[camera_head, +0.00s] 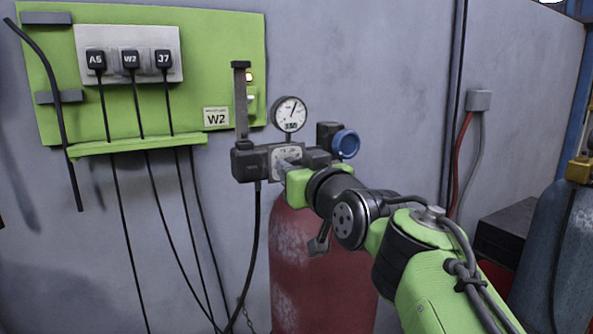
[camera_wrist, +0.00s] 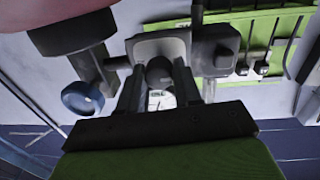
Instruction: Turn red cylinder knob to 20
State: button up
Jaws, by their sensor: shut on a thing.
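The red cylinder (camera_head: 295,285) stands against the wall with a dark regulator block (camera_head: 247,163) on top; part of the cylinder shows in the wrist view (camera_wrist: 75,20). A pale dial plate is on the block's front, partly hidden by my gripper (camera_head: 284,166). In the wrist view, my gripper's two fingers (camera_wrist: 158,82) are closed around a small dark knob (camera_wrist: 159,72) in front of the plate. The plate's marks and the knob's setting are too small to read. A round white gauge (camera_head: 290,114) rises above the block.
A blue round knob (camera_head: 346,144) sits right of the block. A green panel (camera_head: 200,60) with three labelled black plugs and hanging cables is at the left. A blue-grey cylinder (camera_head: 558,255) is at the far right.

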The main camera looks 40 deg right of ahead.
jog(key=shift+d+m+t+y, duration=0.1)
jog(key=shift+m+y, duration=0.35)
jog(key=shift+m, duration=4.3)
jog(key=shift+d+m+t+y, duration=0.1)
jog(key=shift+m+y, duration=0.4)
jog(key=shift+m, duration=4.2)
jog(key=shift+m+t+y, duration=0.1)
jog(key=shift+m+y, duration=0.35)
jog(key=shift+m, duration=4.3)
jog(key=o, duration=1)
jog(key=shift+o, duration=0.2)
